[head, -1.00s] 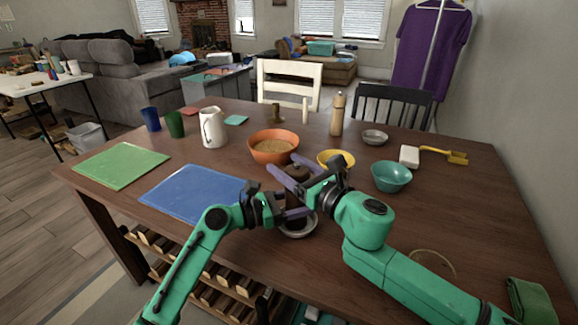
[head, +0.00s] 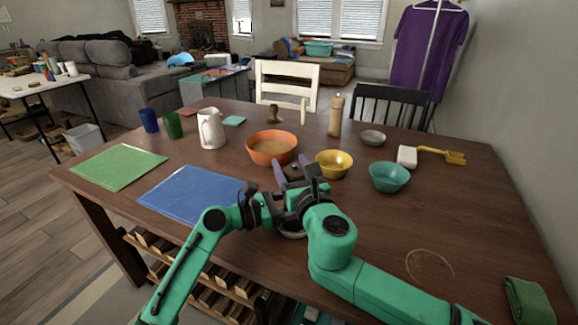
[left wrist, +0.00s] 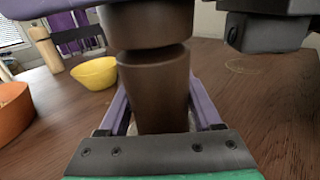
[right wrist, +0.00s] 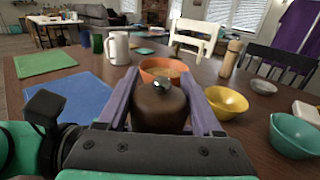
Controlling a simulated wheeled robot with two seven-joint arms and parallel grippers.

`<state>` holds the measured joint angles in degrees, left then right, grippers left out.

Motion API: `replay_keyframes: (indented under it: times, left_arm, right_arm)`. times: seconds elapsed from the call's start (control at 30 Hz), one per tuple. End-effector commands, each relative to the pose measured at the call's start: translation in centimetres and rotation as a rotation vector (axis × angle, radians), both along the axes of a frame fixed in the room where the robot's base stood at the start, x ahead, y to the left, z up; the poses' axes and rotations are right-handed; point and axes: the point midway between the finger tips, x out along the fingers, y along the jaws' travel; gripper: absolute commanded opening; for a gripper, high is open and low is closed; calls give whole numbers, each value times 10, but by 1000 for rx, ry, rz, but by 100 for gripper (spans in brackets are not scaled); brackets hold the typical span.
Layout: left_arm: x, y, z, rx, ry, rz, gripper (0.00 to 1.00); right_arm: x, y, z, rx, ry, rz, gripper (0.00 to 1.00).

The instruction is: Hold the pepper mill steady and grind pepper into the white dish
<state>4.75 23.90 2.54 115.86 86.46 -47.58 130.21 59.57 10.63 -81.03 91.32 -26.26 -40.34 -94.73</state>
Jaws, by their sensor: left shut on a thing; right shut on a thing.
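The pepper mill (head: 293,172) is dark brown and upright, mostly hidden behind my arms in the head view. My left gripper (left wrist: 160,108) is shut on its lower body (left wrist: 158,85). My right gripper (right wrist: 161,108) is shut on its domed top (right wrist: 160,112), which has a shiny metal knob. The left wrist view shows a thin dark gap between top and body. The white dish (head: 291,235) shows only as a pale rim below the grippers. Its inside is hidden, so I cannot tell whether it holds pepper.
An orange bowl (head: 272,152), a yellow bowl (head: 334,169) and a teal bowl (head: 389,182) stand close by. A white pitcher (head: 211,130), a blue mat (head: 190,194) and a green mat (head: 117,168) are to the left. A tall wooden mill (head: 336,117) stands behind. The table's right front is mostly clear.

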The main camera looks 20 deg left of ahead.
Motion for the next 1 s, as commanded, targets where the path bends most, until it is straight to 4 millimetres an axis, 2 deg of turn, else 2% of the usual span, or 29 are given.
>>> replay_keyframes:
  times: [0.4,0.97,1.0]
  left_arm:
    - [-1,-1,1,-1,-1,-4,0]
    - [-1,-1,1,-1,-2,-3,0]
    - [-1,-1,1,-1,-2,-3,0]
  right_arm:
    - [3,-5,-1,0,2,-235,12]
    - [4,-7,-1,-1,3,-279,12]
    - [4,-7,-1,-1,3,-279,75]
